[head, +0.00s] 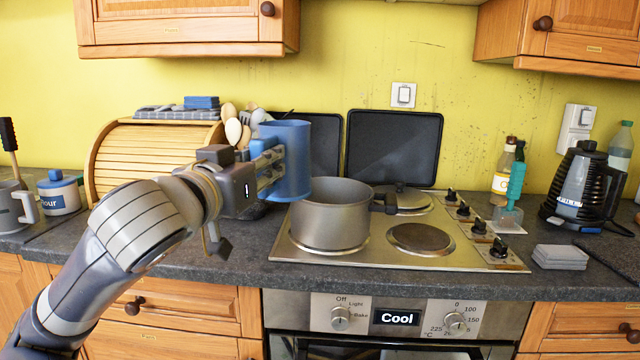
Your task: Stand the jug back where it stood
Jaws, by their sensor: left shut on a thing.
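The blue jug (292,160) is upright in the head view, just behind and to the left of the grey pot. My left gripper (268,168) comes in from the left and is shut on the jug's left side. The jug's base shows near the pot's rim; I cannot tell whether it touches the counter (240,245) or hangs above it. The gripper hides part of the jug's left side. My right gripper is not in view.
The grey pot (330,215) stands on the hob (455,258), close to the jug. A wooden bread bin (140,145), utensils (233,130) and dark upright panels (393,148) are at the back. A kettle (575,190) stands at right. Counter left of the hob is partly clear.

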